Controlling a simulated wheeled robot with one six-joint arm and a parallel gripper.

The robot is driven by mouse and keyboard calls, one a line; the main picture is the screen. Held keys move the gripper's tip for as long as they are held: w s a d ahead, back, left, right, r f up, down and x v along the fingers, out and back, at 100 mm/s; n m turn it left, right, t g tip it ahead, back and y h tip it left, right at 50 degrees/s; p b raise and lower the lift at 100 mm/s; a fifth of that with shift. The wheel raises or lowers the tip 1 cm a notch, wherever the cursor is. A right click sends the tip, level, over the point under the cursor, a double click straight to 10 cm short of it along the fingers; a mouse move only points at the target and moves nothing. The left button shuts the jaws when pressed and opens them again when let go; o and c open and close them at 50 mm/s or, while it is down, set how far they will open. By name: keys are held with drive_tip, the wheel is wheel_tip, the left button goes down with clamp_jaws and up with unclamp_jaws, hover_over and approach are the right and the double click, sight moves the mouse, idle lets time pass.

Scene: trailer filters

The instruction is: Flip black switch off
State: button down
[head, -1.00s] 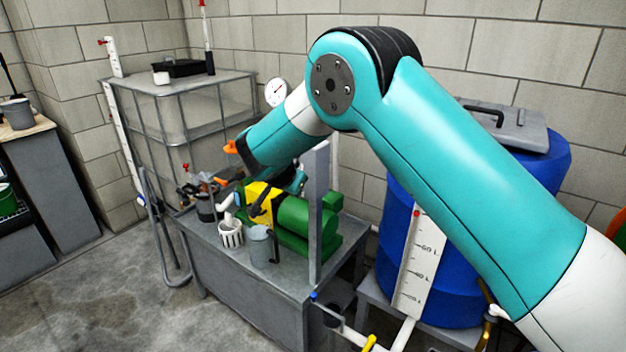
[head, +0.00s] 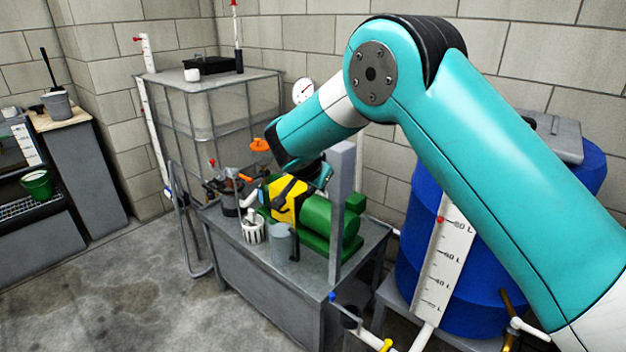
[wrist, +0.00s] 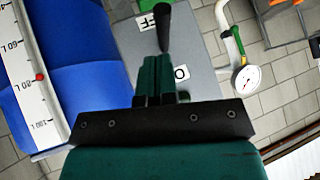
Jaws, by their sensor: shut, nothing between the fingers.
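The black switch (wrist: 163,27) is a dark lever standing out from a grey panel (wrist: 202,50) in the wrist view. A white label with "FF" lies to its left and one with "O" below and to its right; both are partly covered. My gripper (wrist: 155,62) is shut and empty, its green fingers pointing at the lever. The fingertips are close below the lever in the picture; whether they touch is unclear.
A green and yellow pump (head: 325,222) sits on the grey bench (head: 275,300) with cups beside it. A blue drum (head: 450,270) with a scale stands at right, a caged tank (head: 205,115) behind. A gauge (wrist: 246,79) is right of the panel.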

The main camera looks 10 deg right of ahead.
drive_tip(key=s+d+f+b+v, duration=0.1)
drive_tip(key=s+b+v, duration=0.1)
drive_tip(key=v, duration=1)
drive_tip(key=shift+s+b, duration=0.25)
drive_tip(key=shift+b, duration=0.2)
drive_tip(key=s+r+n+g+y, duration=0.1)
drive_tip(key=s+n+g+y, duration=0.2)
drive_tip(key=s+n, duration=0.5)
drive_tip(key=s+r+n+g+y, duration=0.1)
drive_tip(key=s+n+g+y, duration=0.3)
drive_tip(key=s, duration=2.2)
drive_tip(key=n+y, duration=0.1)
drive_tip(key=n, duration=0.3)
drive_tip(key=shift+d+g, duration=0.3)
drive_tip(key=shift+d, duration=0.1)
